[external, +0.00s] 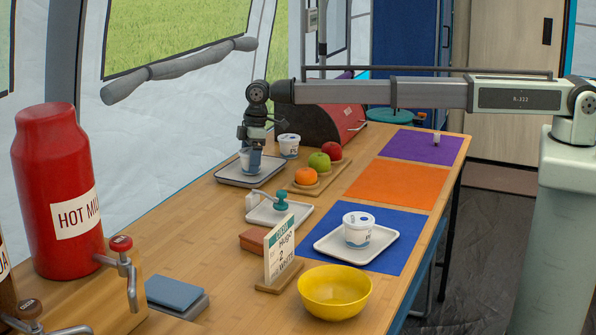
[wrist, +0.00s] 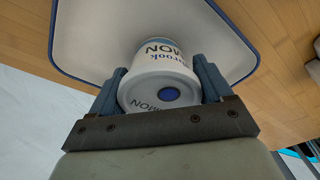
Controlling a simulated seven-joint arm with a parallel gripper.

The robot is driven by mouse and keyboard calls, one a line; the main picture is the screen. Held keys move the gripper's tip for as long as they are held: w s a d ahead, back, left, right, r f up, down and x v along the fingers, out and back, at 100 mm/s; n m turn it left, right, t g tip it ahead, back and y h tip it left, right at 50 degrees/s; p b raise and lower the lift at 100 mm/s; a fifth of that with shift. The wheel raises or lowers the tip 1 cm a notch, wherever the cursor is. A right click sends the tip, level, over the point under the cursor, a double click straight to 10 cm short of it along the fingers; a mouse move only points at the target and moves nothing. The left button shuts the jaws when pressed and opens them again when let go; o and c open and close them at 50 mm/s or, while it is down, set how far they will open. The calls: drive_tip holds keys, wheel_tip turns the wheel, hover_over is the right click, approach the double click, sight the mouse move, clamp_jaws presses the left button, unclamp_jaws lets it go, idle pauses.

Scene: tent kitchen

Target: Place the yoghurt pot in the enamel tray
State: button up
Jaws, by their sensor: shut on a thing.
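My gripper (external: 251,150) is shut on a white yoghurt pot (external: 250,161) with a printed side, at the back left of the table. The pot is over the enamel tray (external: 233,178), which is pale with a dark blue rim. In the wrist view the pot (wrist: 158,92) sits between both fingers of my gripper (wrist: 160,88), its lid with a blue dot facing the camera. The enamel tray (wrist: 100,30) fills the view beyond it. I cannot tell whether the pot's base touches the tray.
A second pot (external: 289,146) stands just right of the enamel tray. Fruit on a board (external: 330,180), a tray with a green-handled item (external: 265,215) and a white tray (external: 330,243) bearing another pot are nearer. A yellow bowl (external: 335,292) is in front. The orange mat (external: 397,182) is clear.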

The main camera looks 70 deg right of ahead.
drive_tip(key=shift+f, duration=0.3)
drive_tip(key=o, duration=1.1)
drive_tip(key=shift+c, duration=0.2)
drive_tip(key=shift+r, duration=0.15)
drive_tip(key=r, duration=0.4)
drive_tip(key=s+d+r, duration=0.1)
drive_tip(key=r, duration=0.7)
drive_tip(key=shift+s+d, duration=0.15)
